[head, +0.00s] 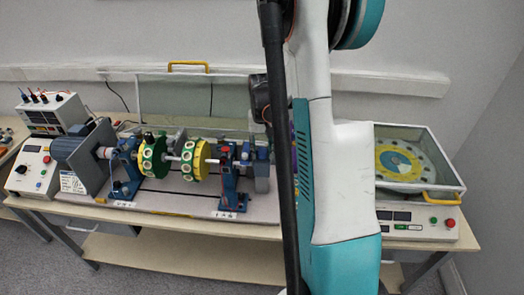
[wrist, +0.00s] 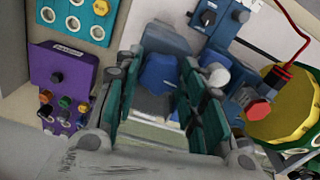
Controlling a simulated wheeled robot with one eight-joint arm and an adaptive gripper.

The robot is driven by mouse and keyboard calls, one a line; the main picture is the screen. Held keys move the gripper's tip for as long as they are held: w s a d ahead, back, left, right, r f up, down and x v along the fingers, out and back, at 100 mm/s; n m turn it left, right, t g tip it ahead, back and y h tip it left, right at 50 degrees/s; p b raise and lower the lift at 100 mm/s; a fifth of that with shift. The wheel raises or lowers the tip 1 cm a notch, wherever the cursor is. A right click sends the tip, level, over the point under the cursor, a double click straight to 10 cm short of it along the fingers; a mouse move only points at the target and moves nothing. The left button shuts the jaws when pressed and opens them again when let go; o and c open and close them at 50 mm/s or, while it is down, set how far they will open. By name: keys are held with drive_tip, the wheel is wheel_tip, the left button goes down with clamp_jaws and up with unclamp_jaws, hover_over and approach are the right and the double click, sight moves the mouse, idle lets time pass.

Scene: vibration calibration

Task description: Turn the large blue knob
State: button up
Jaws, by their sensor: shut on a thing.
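The large blue knob (wrist: 160,73) shows in the upper middle of the wrist view, on a grey-blue block (wrist: 157,103). My gripper (wrist: 162,80) has its green-padded fingers on the knob's left and right sides and is shut on it. The fingers cover part of the knob's sides. In the head view my arm hides most of the gripper and the knob.
The head view shows the shaft rig's blue motor (head: 85,152) at left and a clear-covered case (head: 436,160) at right.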

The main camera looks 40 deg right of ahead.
sight(262, 151)
drive_tip(key=shift+n, duration=0.6)
drive_tip(key=o, duration=1)
drive_tip(key=shift+o, duration=0.2)
wheel_tip(262, 151, up, 12)
idle(0.7)
